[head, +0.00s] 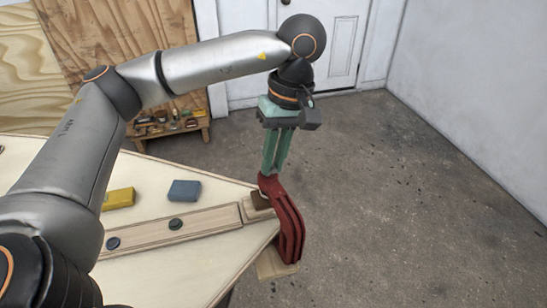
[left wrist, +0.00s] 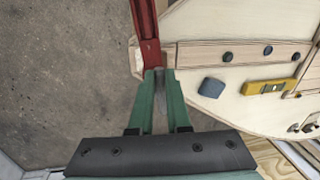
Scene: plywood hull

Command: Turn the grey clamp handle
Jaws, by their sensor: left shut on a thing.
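A red clamp (head: 290,222) grips the near right corner of the plywood hull (head: 215,265), and it also shows at the top of the left wrist view (left wrist: 146,25). My left gripper (head: 270,172) points down from above with its green fingertips at the clamp's upper end. In the left wrist view my gripper (left wrist: 159,76) is shut on the grey clamp handle (left wrist: 160,88), which shows as a narrow grey strip between the fingers. In the head view the handle is hidden by the fingers. My right gripper is in neither view.
A wooden batten (head: 200,222) with round dark knobs lies along the hull towards the clamp. A blue block (head: 184,190) and a yellow level (head: 119,198) lie beside it. A low wooden stand (head: 178,128) holds small items behind. The floor right of the hull is clear.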

